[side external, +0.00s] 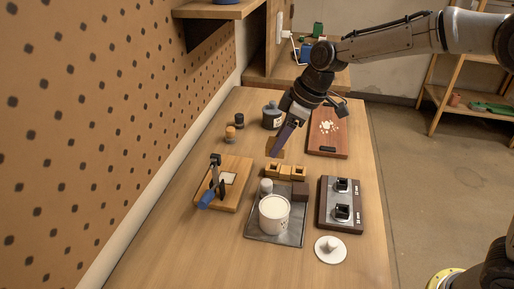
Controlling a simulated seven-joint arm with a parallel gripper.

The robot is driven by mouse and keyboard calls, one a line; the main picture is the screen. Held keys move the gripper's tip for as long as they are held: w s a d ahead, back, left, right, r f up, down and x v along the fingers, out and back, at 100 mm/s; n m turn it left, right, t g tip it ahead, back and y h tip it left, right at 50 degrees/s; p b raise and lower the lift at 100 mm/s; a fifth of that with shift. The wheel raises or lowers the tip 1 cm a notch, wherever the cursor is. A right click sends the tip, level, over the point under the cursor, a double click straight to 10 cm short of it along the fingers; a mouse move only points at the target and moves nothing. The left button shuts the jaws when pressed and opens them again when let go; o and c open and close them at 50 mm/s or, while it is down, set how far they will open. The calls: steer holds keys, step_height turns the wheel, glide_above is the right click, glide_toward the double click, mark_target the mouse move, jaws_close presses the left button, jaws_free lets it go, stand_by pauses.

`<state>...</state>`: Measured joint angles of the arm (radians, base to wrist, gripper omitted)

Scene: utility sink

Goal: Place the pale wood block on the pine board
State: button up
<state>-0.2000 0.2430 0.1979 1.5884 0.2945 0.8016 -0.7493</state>
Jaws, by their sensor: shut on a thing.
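My gripper (276,151) is over the middle of the table, pointing down and to the left. A tan wood block (271,144), which looks like the pale wood block, is at its fingertips, partly hidden by a dark finger. The gripper is shut on it; I cannot tell how high it is above the table. The pine board (238,163) lies on the table to the left and nearer the camera. A dark upright tool with a blue handle (207,199) and a pale square (229,179) are on the board.
A grey tray (257,229) with a white tub (274,213) stands in front. Notched wood blocks (286,171) sit behind it. A dark wood board (327,143) is at the right, a black-fitted block (341,204) nearer. Small jars (235,126) stand behind the pine board. The left front is clear.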

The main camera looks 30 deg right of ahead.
mark_target(270, 149)
steer(key=a, duration=0.1)
steer(key=s+a, duration=0.1)
steer(key=a, duration=0.1)
steer(key=shift+s+a, duration=0.3)
steer(key=shift+a, duration=0.1)
steer(key=w+a+f, duration=0.1)
steer(key=w+f, duration=0.1)
steer(key=w, duration=0.1)
steer(key=w+a+f, duration=0.2)
steer(key=w+f, duration=0.1)
steer(key=w, duration=0.1)
steer(key=w+a+f, duration=0.1)
steer(key=w+f, duration=0.2)
steer(key=w, duration=0.1)
steer(key=shift+w+a+f, duration=0.2)
steer(key=shift+w, duration=0.05)
steer(key=shift+w+a+f, duration=0.2)
steer(key=shift+w+f, duration=0.25)
steer(key=shift+f, duration=1.7)
steer(key=shift+f, duration=0.1)
steer(key=o, duration=1.3)
steer(key=shift+f, duration=0.1)
steer(key=shift+o, duration=0.2)
